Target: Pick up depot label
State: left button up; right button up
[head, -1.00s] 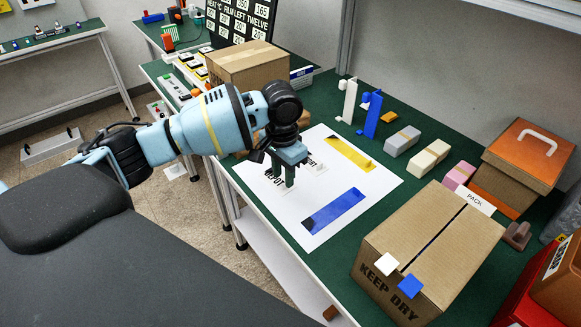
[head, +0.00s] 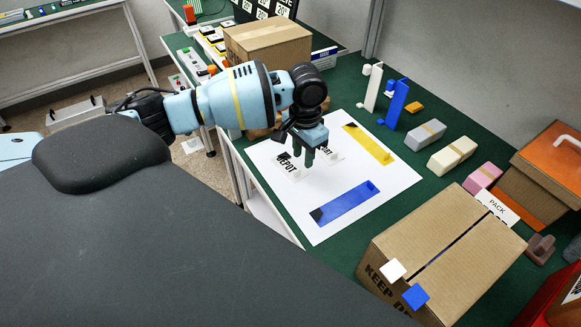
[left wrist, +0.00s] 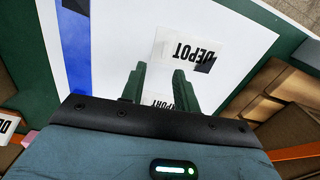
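The depot label (head: 287,167), a small white card with black DEPOT lettering and a dark corner, lies on the white sheet in the head view. It also shows in the left wrist view (left wrist: 188,47), upside down, beyond the fingertips. A second label (head: 327,152) lies close by, partly behind my left gripper. In the left wrist view its lettering (left wrist: 158,99), seen as PORT, shows between the fingers. My left gripper (head: 303,160) points down over the labels, beside the depot label. Its dark green fingers (left wrist: 158,80) are apart with nothing held. My right gripper is not in view.
The white sheet (head: 315,215) carries a blue strip (head: 345,203) and a yellow strip (head: 369,144). A cardboard box (head: 440,250) stands at the front right, another (head: 268,44) behind my arm. Blocks (head: 426,134) and uprights (head: 394,102) stand on the green bench beyond.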

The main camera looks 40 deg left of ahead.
aim_at(299, 169)
pick_arm(q)
jog(key=f, duration=0.3)
jog(key=shift+s+a+f, duration=0.35)
jog(key=shift+f, duration=0.5)
jog(key=shift+c, duration=0.4)
grip_shut()
